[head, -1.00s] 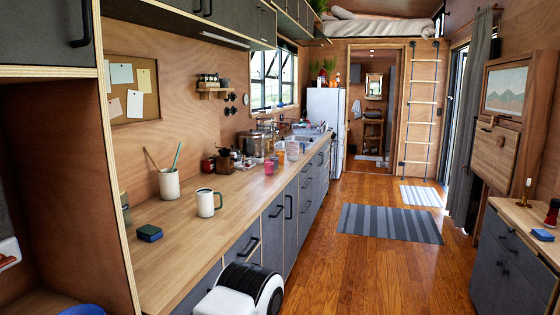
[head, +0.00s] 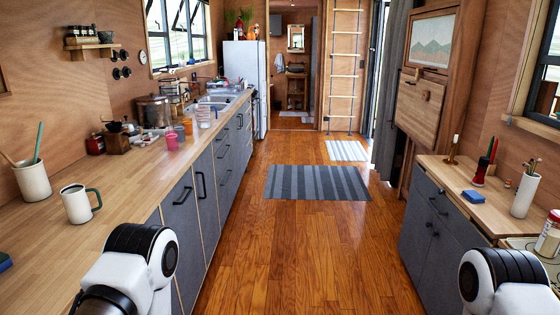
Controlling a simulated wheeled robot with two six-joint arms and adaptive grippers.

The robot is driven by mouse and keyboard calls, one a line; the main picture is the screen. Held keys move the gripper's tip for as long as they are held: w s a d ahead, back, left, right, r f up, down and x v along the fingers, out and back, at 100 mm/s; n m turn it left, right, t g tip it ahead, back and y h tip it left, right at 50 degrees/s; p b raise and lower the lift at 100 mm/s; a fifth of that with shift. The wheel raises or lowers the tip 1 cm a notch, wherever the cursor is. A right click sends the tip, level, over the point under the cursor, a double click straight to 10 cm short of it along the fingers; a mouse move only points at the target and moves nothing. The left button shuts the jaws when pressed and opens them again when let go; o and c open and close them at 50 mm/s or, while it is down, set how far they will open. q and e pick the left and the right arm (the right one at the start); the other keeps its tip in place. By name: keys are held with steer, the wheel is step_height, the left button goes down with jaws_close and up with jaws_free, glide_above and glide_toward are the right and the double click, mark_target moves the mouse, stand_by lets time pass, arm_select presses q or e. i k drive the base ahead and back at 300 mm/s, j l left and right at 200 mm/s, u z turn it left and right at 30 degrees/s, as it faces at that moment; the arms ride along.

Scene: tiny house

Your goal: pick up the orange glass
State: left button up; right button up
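A small orange glass (head: 187,126) stands on the long wooden counter (head: 110,195) on the left, near its front edge by the sink. A pink glass (head: 171,140) stands just in front of it, and a larger clear glass (head: 203,117) stands just behind it to the right. The orange glass is small in the head view and its lower part is hard to make out. Parts of both my arms show at the bottom of the view, but neither gripper is in sight.
A white mug (head: 78,203) with a green handle and a utensil pot (head: 32,181) stand on the near counter. Dark cabinets (head: 180,200) line the aisle. A right-hand cabinet (head: 425,225) faces them. The wooden floor and striped rug (head: 318,182) between are clear.

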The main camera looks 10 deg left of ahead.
mark_target(188, 127)
steer(key=i, duration=3.2)
